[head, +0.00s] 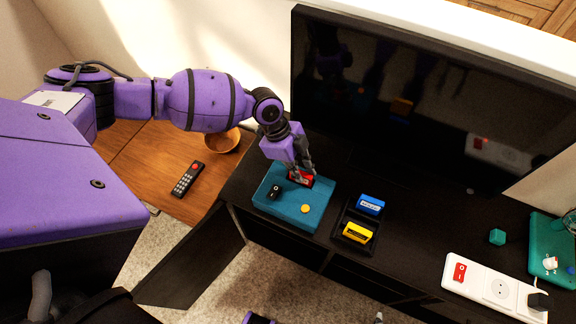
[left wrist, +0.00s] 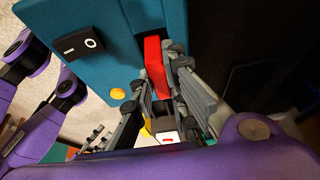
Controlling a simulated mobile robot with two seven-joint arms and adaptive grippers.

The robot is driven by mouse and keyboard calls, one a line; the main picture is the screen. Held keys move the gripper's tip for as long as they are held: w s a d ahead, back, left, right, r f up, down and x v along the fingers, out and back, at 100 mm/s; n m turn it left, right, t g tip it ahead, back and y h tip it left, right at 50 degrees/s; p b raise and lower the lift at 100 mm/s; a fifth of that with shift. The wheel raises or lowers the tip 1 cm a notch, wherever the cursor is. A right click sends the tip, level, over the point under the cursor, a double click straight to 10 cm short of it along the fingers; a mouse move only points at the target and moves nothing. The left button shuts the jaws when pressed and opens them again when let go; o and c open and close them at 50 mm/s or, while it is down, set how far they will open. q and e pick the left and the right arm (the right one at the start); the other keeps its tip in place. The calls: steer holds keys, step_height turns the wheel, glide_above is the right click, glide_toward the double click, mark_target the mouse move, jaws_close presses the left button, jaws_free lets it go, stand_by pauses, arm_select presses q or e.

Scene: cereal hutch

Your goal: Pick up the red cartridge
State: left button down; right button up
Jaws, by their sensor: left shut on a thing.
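The red cartridge (head: 301,179) is at the back right part of the teal console (head: 290,217). My left gripper (head: 299,170) reaches down from above and is shut on it. In the left wrist view the red cartridge (left wrist: 155,62) shows between the grey fingers (left wrist: 160,85), beside the teal casing (left wrist: 110,60). I cannot tell whether it still touches the console. The console's top also carries a black rocker switch (head: 274,191) and a yellow round button (head: 305,209).
A black tray (head: 343,218) right of the console holds a blue cartridge (head: 371,204) and a yellow cartridge (head: 357,232). A large TV (head: 400,90) stands behind. A remote (head: 188,179) and bowl (head: 222,142) are left.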

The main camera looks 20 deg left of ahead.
arm_select(q)
steer(key=shift+w+r, duration=0.1)
steer(key=shift+r, duration=0.05)
arm_select(e)
steer(key=shift+w+r, duration=0.1)
steer(key=shift+w, duration=0.25)
arm_select(q)
steer(key=shift+r, duration=0.1)
